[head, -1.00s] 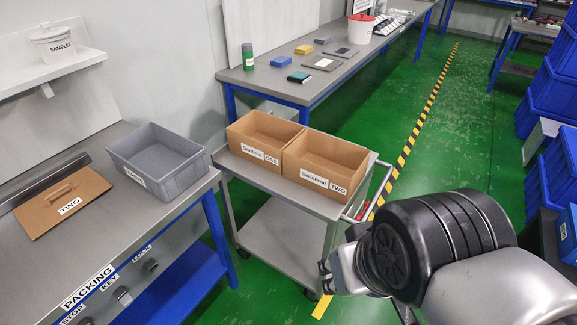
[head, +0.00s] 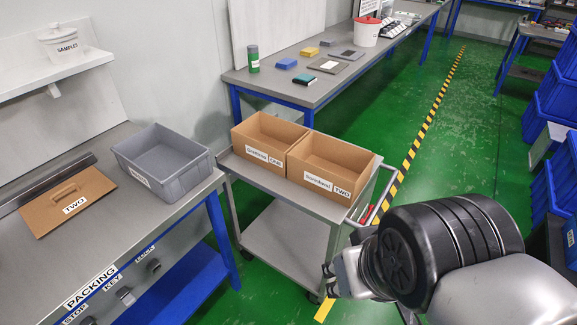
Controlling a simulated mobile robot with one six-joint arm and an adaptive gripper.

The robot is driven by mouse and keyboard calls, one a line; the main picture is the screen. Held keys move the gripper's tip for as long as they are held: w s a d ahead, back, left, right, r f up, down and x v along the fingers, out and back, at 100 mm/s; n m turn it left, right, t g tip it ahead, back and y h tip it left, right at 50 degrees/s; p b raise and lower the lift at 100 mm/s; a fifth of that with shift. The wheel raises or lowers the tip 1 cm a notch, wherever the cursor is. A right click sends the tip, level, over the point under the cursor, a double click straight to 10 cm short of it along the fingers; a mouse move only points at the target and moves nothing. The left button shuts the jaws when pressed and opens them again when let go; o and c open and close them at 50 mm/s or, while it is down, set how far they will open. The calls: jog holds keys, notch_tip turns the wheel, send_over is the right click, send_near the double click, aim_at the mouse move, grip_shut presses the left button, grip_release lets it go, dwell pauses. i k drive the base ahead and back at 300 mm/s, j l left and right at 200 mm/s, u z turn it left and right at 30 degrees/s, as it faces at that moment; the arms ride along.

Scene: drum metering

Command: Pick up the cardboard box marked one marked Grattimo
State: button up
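The cardboard box marked ONE (head: 251,150) stands open-topped on the left part of a grey cart. Its front label has ONE and a second word that looks like Grattimo, too small to read surely. The cardboard box marked TWO (head: 318,183) stands right beside it, with a different blurred word. My gripper (head: 330,279) is partly seen at the lower middle, in front of and below the cart's right end, apart from both boxes. Most of its fingers are hidden or too small to judge.
The grey cart (head: 281,239) has a lower shelf and a right-hand handle. A packing bench at left holds a grey bin (head: 168,181) and a cardboard lid marked TWO (head: 67,198). A long table (head: 290,95) stands behind the cart.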

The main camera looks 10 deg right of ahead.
aim_at(265, 139)
jog(key=i+j+z, duration=0.1)
jog(key=i+j, duration=0.15)
jog(key=i, duration=0.25)
jog(key=i+j+z, duration=0.1)
jog(key=i+j, duration=0.15)
jog(key=i, duration=0.25)
jog(key=i+j+z, duration=0.1)
jog(key=i+j, duration=0.2)
jog(key=i, duration=0.15)
